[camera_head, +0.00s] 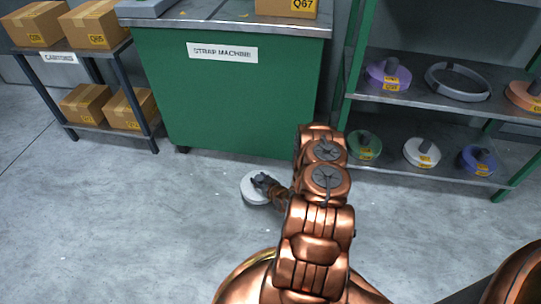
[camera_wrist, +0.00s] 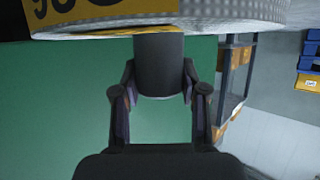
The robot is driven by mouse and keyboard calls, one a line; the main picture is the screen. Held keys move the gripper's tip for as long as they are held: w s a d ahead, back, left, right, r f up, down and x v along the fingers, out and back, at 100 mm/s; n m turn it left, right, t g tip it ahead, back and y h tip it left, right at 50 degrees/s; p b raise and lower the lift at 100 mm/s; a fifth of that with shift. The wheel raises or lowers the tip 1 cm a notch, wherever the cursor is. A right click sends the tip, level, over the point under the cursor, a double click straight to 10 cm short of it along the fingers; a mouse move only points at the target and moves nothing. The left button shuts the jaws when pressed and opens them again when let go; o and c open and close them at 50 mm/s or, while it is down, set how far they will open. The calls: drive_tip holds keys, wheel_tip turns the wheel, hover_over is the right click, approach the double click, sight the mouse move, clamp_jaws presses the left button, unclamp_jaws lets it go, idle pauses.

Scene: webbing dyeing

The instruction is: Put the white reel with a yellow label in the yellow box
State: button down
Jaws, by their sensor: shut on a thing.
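A white reel (camera_head: 253,191) with a dark hub is held by my gripper (camera_head: 266,183) in front of the green cabinet in the head view. In the wrist view, the reel (camera_wrist: 225,17) fills the top edge and a yellow label with dark print shows on it. My gripper (camera_wrist: 160,95) is shut on the dark hub (camera_wrist: 158,65) of the reel, with one finger on each side. A yellow box (camera_wrist: 308,83) shows at the right edge of the wrist view, below blue boxes. No yellow box shows in the head view.
A second white reel (camera_head: 422,152) with a yellow label lies on the lower shelf between a green reel (camera_head: 364,145) and a blue-purple reel (camera_head: 478,160). The green cabinet (camera_head: 235,95) stands behind. A rack with cartons (camera_head: 88,22) is left. Floor is clear at left.

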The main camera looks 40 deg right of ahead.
drive_tip(key=shift+w+d+f+b, duration=0.8)
drive_tip(key=shift+d+b, duration=0.15)
drive_tip(key=shift+d, duration=0.95)
drive_tip(key=shift+w+d+f+b, duration=0.75)
drive_tip(key=shift+d+b, duration=0.15)
drive_tip(key=shift+d, duration=1.05)
drive_tip(key=shift+w+d+f+b, duration=0.8)
drive_tip(key=shift+d+b, duration=0.15)
drive_tip(key=shift+d, duration=0.95)
drive_tip(key=shift+f, duration=0.2)
drive_tip(key=c, duration=0.9)
unclamp_jaws()
drive_tip(key=shift+r, duration=0.1)
